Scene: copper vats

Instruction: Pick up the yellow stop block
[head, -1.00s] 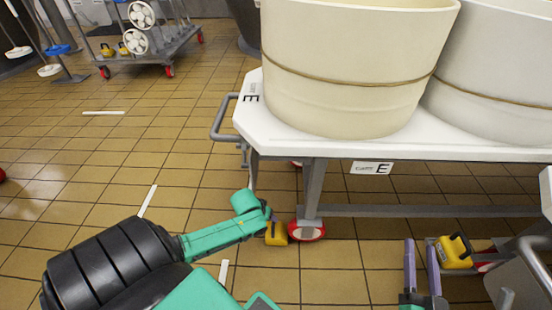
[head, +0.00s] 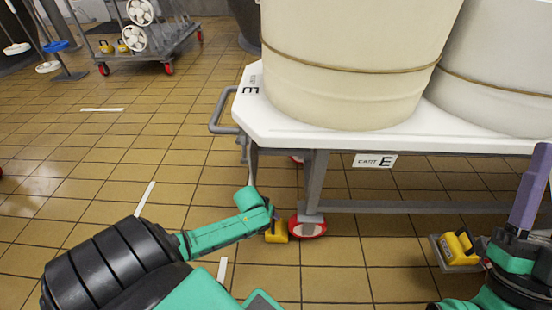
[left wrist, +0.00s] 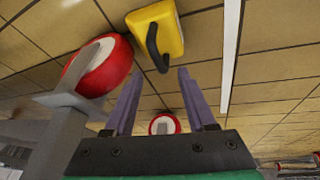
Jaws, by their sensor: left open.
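A yellow stop block (head: 277,231) stands on the floor beside a red cart wheel, partly behind my left gripper (head: 270,213) in the head view. In the left wrist view the yellow block (left wrist: 160,32) with its black handle (left wrist: 156,48) lies just beyond the open fingertips of my left gripper (left wrist: 159,85). Nothing is between its fingers. A second yellow block (head: 458,246) sits on a grey plate at the right. My right gripper (head: 530,190) points up near the right edge; its opening is unclear.
The white cart (head: 300,140) marked E carries large cream vats (head: 350,90). Its red wheel (head: 307,227) stands right next to the stop block, also seen in the left wrist view (left wrist: 100,68). A trolley (head: 150,50) stands far back.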

